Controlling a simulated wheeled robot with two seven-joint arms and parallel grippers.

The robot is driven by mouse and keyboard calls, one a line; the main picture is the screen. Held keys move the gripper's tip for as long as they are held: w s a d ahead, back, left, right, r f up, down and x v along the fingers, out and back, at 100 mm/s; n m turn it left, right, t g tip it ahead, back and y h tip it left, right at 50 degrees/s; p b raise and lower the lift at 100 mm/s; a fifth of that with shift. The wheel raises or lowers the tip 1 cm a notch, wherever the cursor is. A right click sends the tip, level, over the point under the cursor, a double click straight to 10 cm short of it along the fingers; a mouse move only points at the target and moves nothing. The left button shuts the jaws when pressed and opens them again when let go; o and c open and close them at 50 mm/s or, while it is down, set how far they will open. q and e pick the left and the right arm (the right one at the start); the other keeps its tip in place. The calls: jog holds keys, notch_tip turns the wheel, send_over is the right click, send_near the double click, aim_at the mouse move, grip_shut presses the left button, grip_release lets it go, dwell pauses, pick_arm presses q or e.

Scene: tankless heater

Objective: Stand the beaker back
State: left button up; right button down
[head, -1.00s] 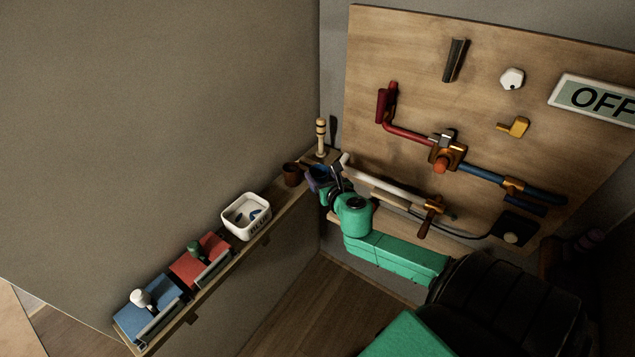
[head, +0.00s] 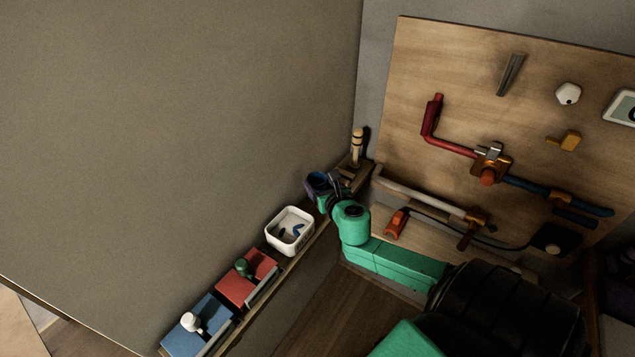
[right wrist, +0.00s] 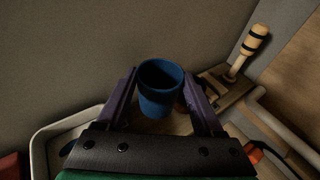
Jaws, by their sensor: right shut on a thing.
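The blue beaker (right wrist: 160,88) is between the two purple fingers of my right gripper (right wrist: 162,100) in the right wrist view, its round mouth visible. My right gripper (head: 322,184) is shut on it. In the head view the gripper is over the narrow wall shelf (head: 302,252), between the white bin and the wooden peg stand. The beaker is mostly hidden by the fingers there. I cannot tell whether its base touches the shelf. My left gripper is not in view.
A white bin (head: 290,243) with blue bits stands on the shelf beside my gripper. A red block (head: 248,284) and a blue block (head: 197,325) are nearer. A wooden peg stand (head: 357,147) is at the corner. A pipe board (head: 455,70) is at the right.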

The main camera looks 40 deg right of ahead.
jog(key=f+b, duration=0.2)
jog(key=f, duration=0.1)
jog(key=f+b, duration=0.2)
jog(key=shift+w+a+f, duration=0.15)
jog(key=shift+w+a, duration=0.05)
jog(key=shift+w, duration=0.05)
jog(key=shift+f+b, duration=0.45)
jog(key=shift+r, duration=0.1)
jog(key=shift+f+b, duration=0.35)
jog(key=shift+f, duration=0.2)
grip_release()
